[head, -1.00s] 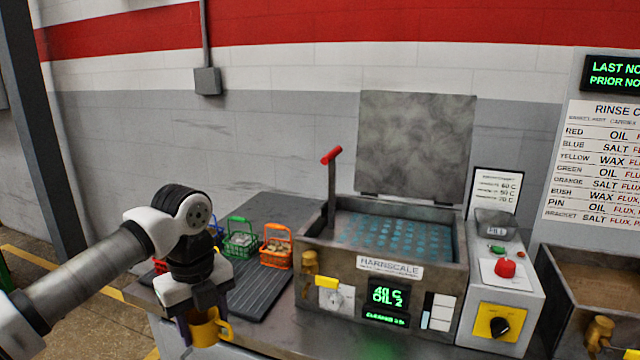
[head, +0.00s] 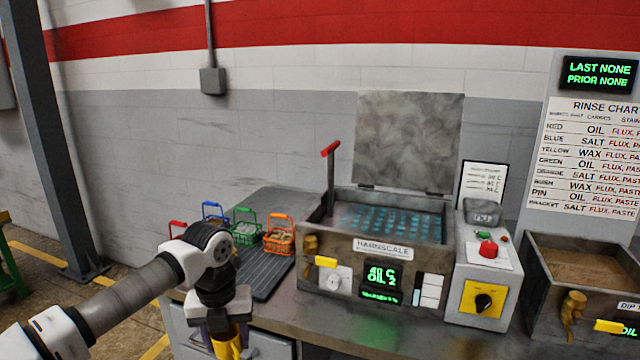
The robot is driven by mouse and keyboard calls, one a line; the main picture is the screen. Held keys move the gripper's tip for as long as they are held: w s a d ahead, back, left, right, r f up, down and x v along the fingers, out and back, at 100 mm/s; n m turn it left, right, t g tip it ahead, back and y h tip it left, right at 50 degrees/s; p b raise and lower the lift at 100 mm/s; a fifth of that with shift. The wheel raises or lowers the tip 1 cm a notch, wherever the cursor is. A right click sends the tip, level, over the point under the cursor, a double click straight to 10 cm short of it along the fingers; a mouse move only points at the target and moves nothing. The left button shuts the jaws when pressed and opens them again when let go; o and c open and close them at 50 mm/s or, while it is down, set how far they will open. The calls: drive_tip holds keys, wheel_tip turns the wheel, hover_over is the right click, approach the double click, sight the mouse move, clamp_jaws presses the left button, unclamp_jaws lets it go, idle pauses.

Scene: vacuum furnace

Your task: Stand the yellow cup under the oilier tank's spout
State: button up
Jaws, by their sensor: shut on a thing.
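The yellow cup (head: 226,347) is held in my gripper (head: 223,338) at the lower left, in front of the bench; its lower part is cut off by the picture's bottom edge. The Harrscale tank (head: 336,219) stands right of my gripper, lid up, with a brass spout (head: 311,244) at its front left. Its display (head: 382,275) reads about 41 C, OIL 2. A second tank (head: 590,240) stands at the far right, partly cut off, with a brass spout (head: 573,306). Its display (head: 628,331) shows OIL, but the number is out of view. My gripper is left of both spouts.
Wire baskets, blue (head: 214,211), green (head: 246,233) and orange (head: 279,240), stand on a dark ribbed mat (head: 262,279) behind my gripper. A control box (head: 487,265) with a red button stands between the tanks. The bench front (head: 345,338) below the Harrscale tank is clear.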

drive_tip(key=w+d+f+m, duration=0.2)
drive_tip(key=d+f+m, duration=0.2)
drive_tip(key=f+m, duration=0.6)
drive_tip(key=w+d+f+m, duration=0.2)
drive_tip(key=d+f+m, duration=0.2)
drive_tip(key=f+m, duration=0.55)
drive_tip(key=s+d+f+m, duration=0.3)
drive_tip(key=d+f+m, duration=0.2)
drive_tip(key=f+m, duration=0.5)
drive_tip(key=s+d+f+m, duration=0.35)
drive_tip(key=f+m, duration=0.45)
drive_tip(key=f, duration=0.3)
drive_tip(key=w+r, duration=0.4)
drive_tip(key=r, duration=0.1)
drive_tip(key=shift+w+d, duration=0.15)
drive_tip(key=shift+d, duration=0.3)
